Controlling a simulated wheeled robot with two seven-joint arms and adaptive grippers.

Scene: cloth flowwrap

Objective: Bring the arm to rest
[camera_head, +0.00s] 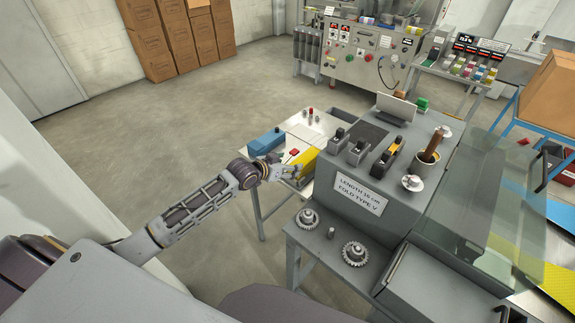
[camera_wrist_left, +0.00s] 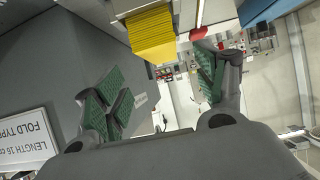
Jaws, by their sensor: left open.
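My left arm reaches in from the left in the head view. Its gripper (camera_head: 285,171) is by the yellow stack (camera_head: 301,165) on the white side table, left of the grey machine. In the left wrist view the left gripper (camera_wrist_left: 160,98) has its two green-padded fingers spread wide with nothing between them. The yellow stack (camera_wrist_left: 152,36) shows ahead, beyond the fingertips. Whether the gripper touches it in the head view is hard to tell. My right gripper is not in view.
The grey machine (camera_head: 330,203) carries a sign and stands close to the gripper; the sign (camera_wrist_left: 24,140) also shows in the wrist view. A blue box (camera_head: 266,142) is on the side table. Gears (camera_head: 355,253) lie on a lower shelf. Floor at left (camera_head: 130,150) is clear.

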